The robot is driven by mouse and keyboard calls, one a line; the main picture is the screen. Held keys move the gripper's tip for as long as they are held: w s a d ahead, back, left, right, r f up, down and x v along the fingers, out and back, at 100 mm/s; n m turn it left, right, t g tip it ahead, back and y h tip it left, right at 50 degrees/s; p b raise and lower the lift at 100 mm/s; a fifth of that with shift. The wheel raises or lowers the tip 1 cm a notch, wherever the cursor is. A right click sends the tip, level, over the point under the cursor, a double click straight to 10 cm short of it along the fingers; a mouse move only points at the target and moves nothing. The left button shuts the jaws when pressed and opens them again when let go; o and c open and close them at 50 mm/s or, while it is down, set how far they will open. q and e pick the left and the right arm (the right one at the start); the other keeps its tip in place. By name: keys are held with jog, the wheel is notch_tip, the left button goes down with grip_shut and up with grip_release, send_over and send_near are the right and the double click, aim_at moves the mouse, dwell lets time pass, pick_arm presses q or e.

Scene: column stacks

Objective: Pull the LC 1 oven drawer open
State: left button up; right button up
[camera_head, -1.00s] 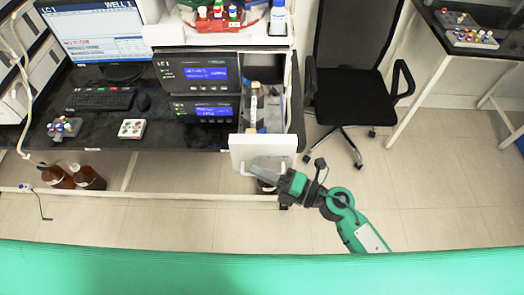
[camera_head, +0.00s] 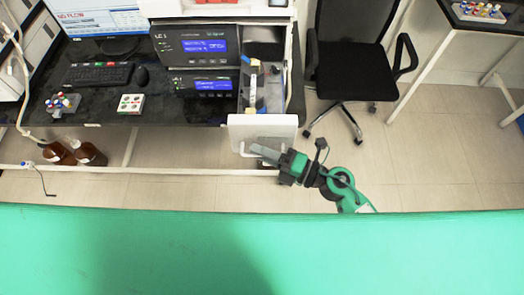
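The LC 1 oven drawer stands pulled out from the stack, with its white front panel (camera_head: 262,126) facing me and its inside (camera_head: 268,92) showing from above. A pale upright column-like part lies inside it. The drawer's handle (camera_head: 242,150) sticks out at the lower part of the front. My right gripper (camera_head: 264,152) is at this handle, its grey fingers together across it and appearing shut on it; the fingers hide part of the handle. My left gripper is not in view.
LC 1 modules with blue displays (camera_head: 205,46) stand left of the drawer. A black chair (camera_head: 350,70) stands to the right. Brown bottles (camera_head: 90,154) stand below.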

jog(key=shift+d, duration=0.1)
jog(key=shift+s+d+f, duration=0.1)
jog(key=shift+s+d, duration=0.1)
jog(key=shift+d, duration=0.1)
jog(key=b+v, duration=0.6)
jog(key=v, duration=0.7)
